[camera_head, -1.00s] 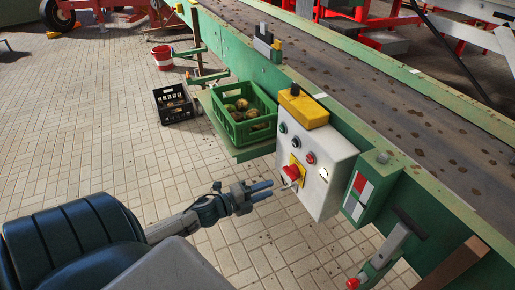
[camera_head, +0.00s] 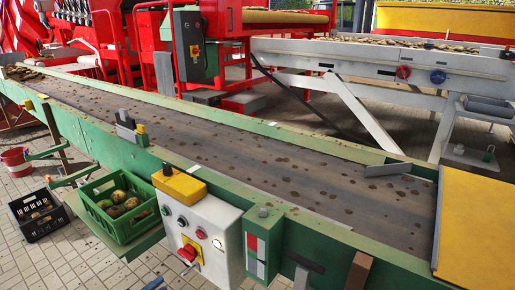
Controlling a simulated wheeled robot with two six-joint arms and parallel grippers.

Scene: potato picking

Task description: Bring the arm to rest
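Only a small dark tip of my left gripper (camera_head: 154,284) shows at the bottom edge, left of centre. It is below and left of the red knob (camera_head: 188,253) on the white control box (camera_head: 212,235), and appears apart from it. The rest of my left arm is out of the picture, and I cannot tell whether its fingers are open or shut. My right gripper is not in view.
The green-sided conveyor (camera_head: 300,178) runs across the view, with bits of soil on its belt. A green crate (camera_head: 124,229) of potatoes stands beside the control box. A black crate (camera_head: 38,230) and a red bucket (camera_head: 16,166) are on the tiled floor at left.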

